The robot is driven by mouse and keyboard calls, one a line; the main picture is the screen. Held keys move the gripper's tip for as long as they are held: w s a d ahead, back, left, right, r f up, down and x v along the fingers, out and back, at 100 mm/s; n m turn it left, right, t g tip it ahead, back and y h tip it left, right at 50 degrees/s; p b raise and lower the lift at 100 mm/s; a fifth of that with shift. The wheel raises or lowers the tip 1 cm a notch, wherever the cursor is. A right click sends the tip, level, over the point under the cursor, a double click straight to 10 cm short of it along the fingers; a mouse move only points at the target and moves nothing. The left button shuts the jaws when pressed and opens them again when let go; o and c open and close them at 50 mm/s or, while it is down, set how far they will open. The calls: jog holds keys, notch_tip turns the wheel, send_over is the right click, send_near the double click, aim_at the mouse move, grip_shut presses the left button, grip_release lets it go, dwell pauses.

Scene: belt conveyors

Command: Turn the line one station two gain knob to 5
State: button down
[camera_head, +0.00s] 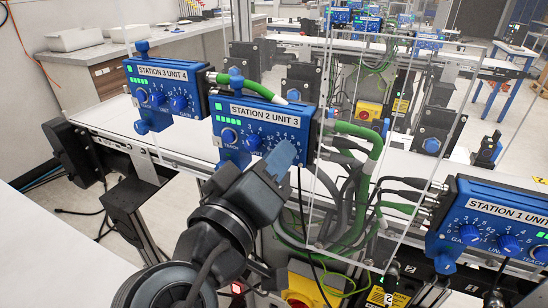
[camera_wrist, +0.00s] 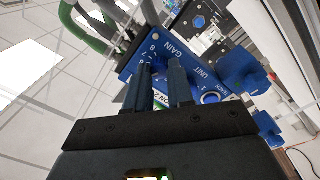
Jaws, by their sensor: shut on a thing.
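The blue STATION 2 UNIT 3 box (camera_head: 220,104) is at the centre of the head view, with green lights, a TEACH button and dials. My gripper (camera_head: 282,158) is in front of its right side and hides the gain dial there. In the wrist view, my gripper (camera_wrist: 163,76) has its two dark blue fingers at the box face, beside the GAIN label. They are shut on the gain knob (camera_wrist: 159,67), mostly hidden between them. A few scale digits show beside it, but the pointer cannot be read. The UNIT label and TEACH button (camera_wrist: 211,98) are to the right.
The STATION 3 UNIT 4 box (camera_head: 165,85) is to the left and the STATION 1 box (camera_head: 490,222) to the right. Green and black cables (camera_head: 365,170) hang beside the middle box. A clear panel stands near it. A white conveyor belt (camera_head: 100,117) runs behind.

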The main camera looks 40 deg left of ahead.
jog(key=c, duration=1)
grip_release()
jog(key=shift+s, duration=0.1)
jog(key=b+v, duration=0.1)
jog(key=v, duration=0.6)
jog(key=shift+s+d+b, duration=0.15)
jog(key=shift+s+b, duration=0.15)
jog(key=shift+b, duration=0.05)
